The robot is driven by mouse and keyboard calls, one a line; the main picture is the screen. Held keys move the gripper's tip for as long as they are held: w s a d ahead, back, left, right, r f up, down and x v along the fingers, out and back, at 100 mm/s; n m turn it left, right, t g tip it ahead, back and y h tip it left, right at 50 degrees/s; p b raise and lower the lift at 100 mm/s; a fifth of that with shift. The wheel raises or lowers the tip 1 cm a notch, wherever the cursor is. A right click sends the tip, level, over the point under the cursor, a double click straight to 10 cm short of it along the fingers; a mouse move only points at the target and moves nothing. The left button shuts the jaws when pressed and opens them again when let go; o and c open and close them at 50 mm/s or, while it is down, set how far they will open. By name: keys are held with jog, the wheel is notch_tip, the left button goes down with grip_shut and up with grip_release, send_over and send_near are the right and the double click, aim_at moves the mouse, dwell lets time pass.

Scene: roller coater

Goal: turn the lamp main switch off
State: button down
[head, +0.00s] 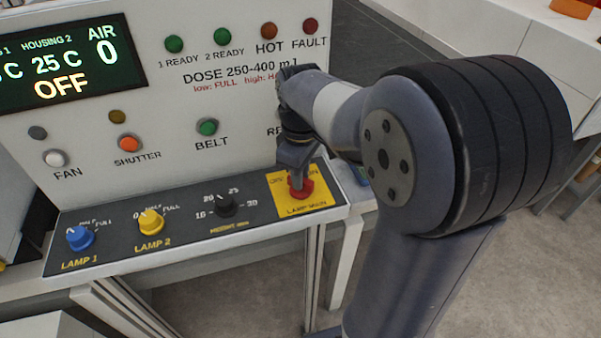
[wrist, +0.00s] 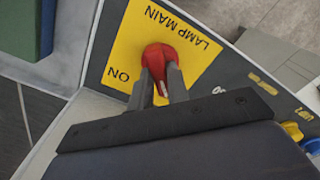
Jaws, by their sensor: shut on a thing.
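The lamp main switch (head: 301,189) is a red knob on a yellow plate (head: 318,203) at the right end of the sloping control panel. In the wrist view the red knob (wrist: 159,58) sits on the yellow plate (wrist: 120,55), with "LAMP MAIN" and "ON" legible. My gripper (head: 298,184) comes down from above and is shut on the red knob. Its two fingers (wrist: 161,78) lie one on each side of the knob's handle. The "OFF" label is mostly hidden by my gripper in the head view. The knob's exact pointing direction is hard to tell.
To the left on the panel are the blue lamp 1 knob (head: 80,237), yellow lamp 2 knob (head: 151,221) and black height knob (head: 224,205). The upright panel behind has a display (head: 62,64) and a green belt button (head: 207,127). My arm covers the right side.

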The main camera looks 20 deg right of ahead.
jog(key=c, duration=1.4)
grip_release()
jog(key=shift+o, duration=0.2)
jog(key=shift+r, duration=0.1)
notch_tip(320, 180, up, 11)
jog(key=shift+f, duration=0.2)
notch_tip(320, 180, down, 11)
jog(key=shift+r, duration=0.1)
